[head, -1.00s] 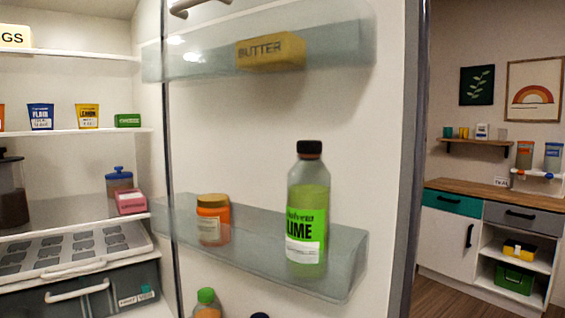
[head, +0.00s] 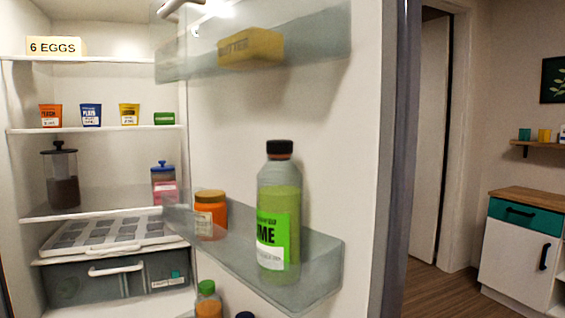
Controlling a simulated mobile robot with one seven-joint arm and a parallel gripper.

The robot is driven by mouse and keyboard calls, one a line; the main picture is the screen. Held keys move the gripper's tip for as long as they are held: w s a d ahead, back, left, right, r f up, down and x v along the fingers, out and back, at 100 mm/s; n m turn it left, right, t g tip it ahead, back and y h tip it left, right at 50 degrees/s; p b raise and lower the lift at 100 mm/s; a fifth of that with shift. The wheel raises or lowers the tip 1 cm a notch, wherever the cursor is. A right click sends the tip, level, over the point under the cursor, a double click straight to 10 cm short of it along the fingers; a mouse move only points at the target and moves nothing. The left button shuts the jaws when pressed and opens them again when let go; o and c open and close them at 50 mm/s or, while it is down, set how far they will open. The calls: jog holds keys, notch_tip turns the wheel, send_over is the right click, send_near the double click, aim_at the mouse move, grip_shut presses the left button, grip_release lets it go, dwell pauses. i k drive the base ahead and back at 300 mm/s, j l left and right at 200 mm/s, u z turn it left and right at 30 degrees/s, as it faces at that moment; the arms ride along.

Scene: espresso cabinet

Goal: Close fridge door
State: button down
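The fridge door (head: 350,150) stands open on the right side of the fridge in the head view, with its inner face toward me. Its upper shelf (head: 320,45) holds a yellow butter box (head: 250,48). Its lower shelf (head: 318,268) holds a green lime bottle (head: 278,205) and an orange jar (head: 210,214). The open fridge interior (head: 110,180) shows at the left. My gripper is not in view, so its state and its place relative to the door are hidden.
Inside the fridge are an egg box (head: 57,46), several small cups, a dark press jar (head: 61,178) and a drawer (head: 115,275). Right of the door are a doorway (head: 430,130), wooden floor (head: 440,292) and a cabinet (head: 517,255).

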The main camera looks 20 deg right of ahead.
aim_at(345, 89)
jog(key=k+l+u, duration=0.2)
jog(key=l, duration=0.3)
jog(key=l+u, duration=0.2)
jog(key=l, duration=0.3)
jog(key=l+u, duration=0.2)
jog(key=l, duration=0.3)
jog(key=k+l+u, duration=0.2)
jog(key=l, duration=0.25)
jog(key=l+u, duration=0.1)
jog(key=l, duration=0.5)
jog(key=l+u, duration=0.15)
jog(key=l, duration=0.45)
jog(key=k+l+u, duration=0.1)
jog(key=l, duration=0.45)
jog(key=k+l+u, duration=0.1)
jog(key=l, duration=0.5)
jog(key=i+j, duration=0.1)
jog(key=j, duration=0.55)
